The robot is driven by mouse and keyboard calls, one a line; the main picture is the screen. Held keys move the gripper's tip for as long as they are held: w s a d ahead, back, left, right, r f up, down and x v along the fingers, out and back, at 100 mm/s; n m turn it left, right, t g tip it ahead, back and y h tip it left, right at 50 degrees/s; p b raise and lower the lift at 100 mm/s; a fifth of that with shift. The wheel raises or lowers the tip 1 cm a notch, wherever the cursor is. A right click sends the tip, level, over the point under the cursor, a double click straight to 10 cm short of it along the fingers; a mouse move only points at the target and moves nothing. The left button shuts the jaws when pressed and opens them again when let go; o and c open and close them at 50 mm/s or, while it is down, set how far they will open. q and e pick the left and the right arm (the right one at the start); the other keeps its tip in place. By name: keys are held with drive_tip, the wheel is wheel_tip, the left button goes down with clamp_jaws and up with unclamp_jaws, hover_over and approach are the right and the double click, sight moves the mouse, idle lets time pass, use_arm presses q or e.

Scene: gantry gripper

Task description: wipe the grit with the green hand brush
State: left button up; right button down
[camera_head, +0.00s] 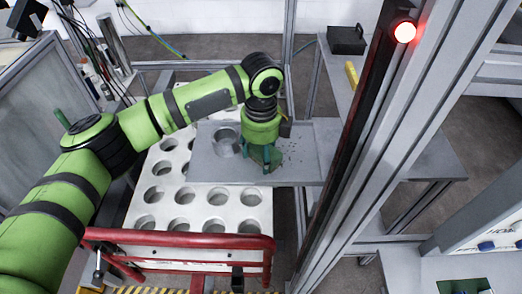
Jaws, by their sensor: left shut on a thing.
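My left gripper (266,158) points down over a grey plate (222,177) and is shut on the green hand brush (274,167). Only a little of the brush shows below the fingers, and I cannot tell whether its bristles touch the plate. The grit (291,152) is a scatter of small dark specks on the plate, just right of the gripper. Some of the grit may be hidden behind the gripper. My right gripper does not show.
A metal cup or round fixture (225,142) stands on the plate left of the gripper. A white rack with round holes (150,211) lies under and left of it. A red rail (180,237) runs in front. A metal post (375,150) stands at right.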

use_arm(q)
drive_tip(key=shift+f, duration=0.35)
drive_tip(key=shift+d, duration=0.1)
